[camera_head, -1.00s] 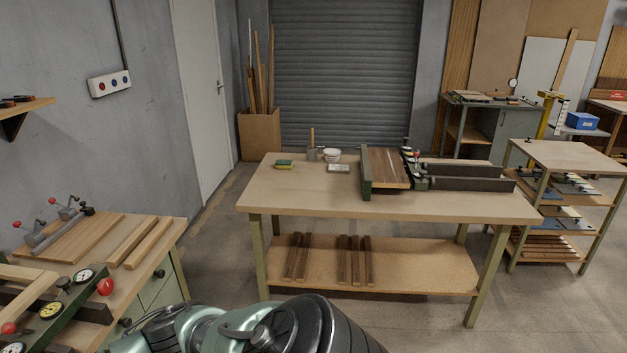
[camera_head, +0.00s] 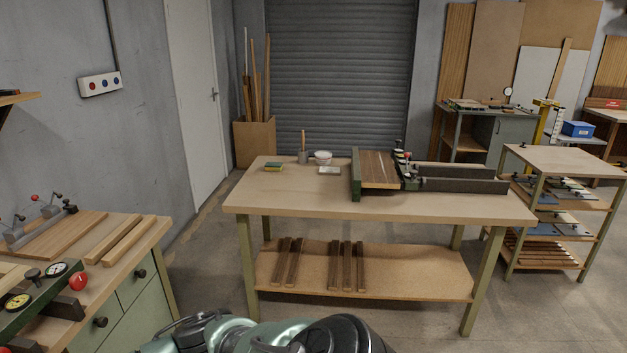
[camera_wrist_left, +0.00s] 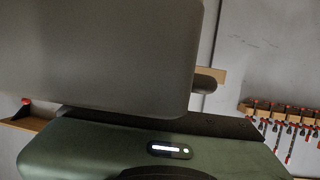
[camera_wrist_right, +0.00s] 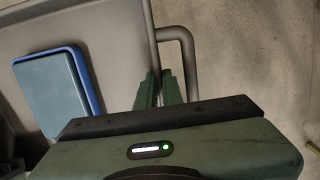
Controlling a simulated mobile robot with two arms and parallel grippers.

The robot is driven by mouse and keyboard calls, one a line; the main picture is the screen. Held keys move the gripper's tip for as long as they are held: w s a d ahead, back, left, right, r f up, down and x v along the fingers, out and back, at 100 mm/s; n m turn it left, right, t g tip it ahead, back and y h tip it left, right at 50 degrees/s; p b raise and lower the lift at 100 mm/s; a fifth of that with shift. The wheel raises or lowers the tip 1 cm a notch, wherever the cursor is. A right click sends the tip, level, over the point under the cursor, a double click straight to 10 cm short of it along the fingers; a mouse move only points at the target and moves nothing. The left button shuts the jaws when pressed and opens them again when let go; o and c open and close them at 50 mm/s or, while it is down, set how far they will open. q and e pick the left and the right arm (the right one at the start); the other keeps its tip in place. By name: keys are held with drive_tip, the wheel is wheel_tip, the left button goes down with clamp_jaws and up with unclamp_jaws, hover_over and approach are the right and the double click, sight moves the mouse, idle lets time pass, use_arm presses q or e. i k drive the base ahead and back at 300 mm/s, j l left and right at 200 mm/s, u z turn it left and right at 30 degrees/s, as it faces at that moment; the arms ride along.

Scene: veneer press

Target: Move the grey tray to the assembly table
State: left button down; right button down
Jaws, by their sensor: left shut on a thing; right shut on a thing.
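The grey tray (camera_wrist_right: 112,30) shows in part in the right wrist view, with a blue-edged flat piece (camera_wrist_right: 55,90) lying in it. In the left wrist view a large grey tray wall (camera_wrist_left: 100,55) fills the upper left. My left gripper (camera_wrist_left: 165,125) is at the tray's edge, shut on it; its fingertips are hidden. The head view shows neither tray nor grippers. A large wooden-topped table (camera_head: 300,195) stands ahead; no label shows whether it is the assembly table.
The large table carries a green-edged fixture (camera_head: 378,170), a sponge (camera_head: 273,167) and a white bowl (camera_head: 323,157); its front left top is bare. A drawer bench (camera_head: 135,250) is at left, a shelf rack (camera_head: 560,160) at right. Floor between bench and table is open.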

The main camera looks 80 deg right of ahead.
sight(284, 191)
drive_tip(key=i+l+z, duration=0.1)
drive_tip(key=z, duration=2.6)
drive_tip(key=i+j, duration=0.45)
drive_tip(key=i, duration=0.2)
drive_tip(key=i+j, duration=0.5)
drive_tip(key=i+j+z, duration=0.1)
drive_tip(key=i+j, duration=0.4)
drive_tip(key=i, duration=1.2)
